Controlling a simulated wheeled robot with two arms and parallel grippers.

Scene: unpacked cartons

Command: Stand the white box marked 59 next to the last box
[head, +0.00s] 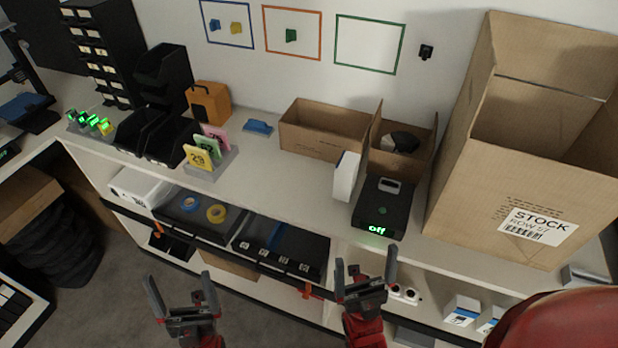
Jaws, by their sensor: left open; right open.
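A small white box (346,176) stands upright on the white bench top, beside the black scale (387,205); I cannot read a 59 on it. Two white boxes with blue labels, a left one (461,310) and a right one (489,318), stand side by side on the lower shelf at the right; their numbers are too small to read. My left gripper (180,283) is open and empty in front of the shelf, left of centre. My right gripper (366,262) is open and empty in front of the bench edge, below the scale.
A large open carton (463,190) fills the bench's right end. Two smaller open cartons (322,130) (432,165) stand behind the scale. Card holders (209,172) and black bins stand at the left. The bench top (262,178) is clear between the cards and white box.

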